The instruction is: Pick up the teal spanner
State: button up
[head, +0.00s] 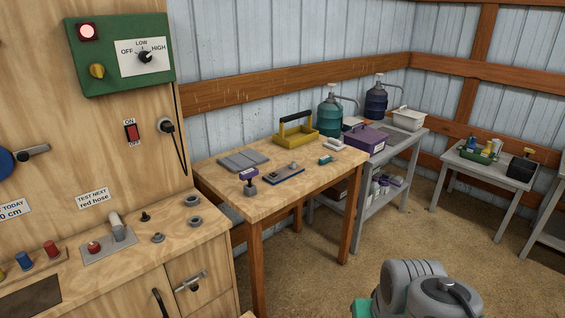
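I cannot make out a clear spanner shape in the head view. A small teal object (325,160) lies near the back right edge of the wooden table (222,180); it is too small to tell what it is. My arm's grey links show at the bottom right, with a teal part at the lower edge. My gripper is not in view.
The wooden table also holds a yellow caddy (296,131), a grey folded panel (243,160), a blue-edged tray (274,176) and a purple-topped tool (249,182). A workbench (130,262) stands at left. A grey side table (491,172) stands at right. The floor between is clear.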

aim_at(326, 159)
jog(key=z, duration=0.9)
jog(key=i, duration=4.9)
jog(key=u, duration=4.9)
jog(key=i, duration=0.8)
jog(key=u, duration=0.1)
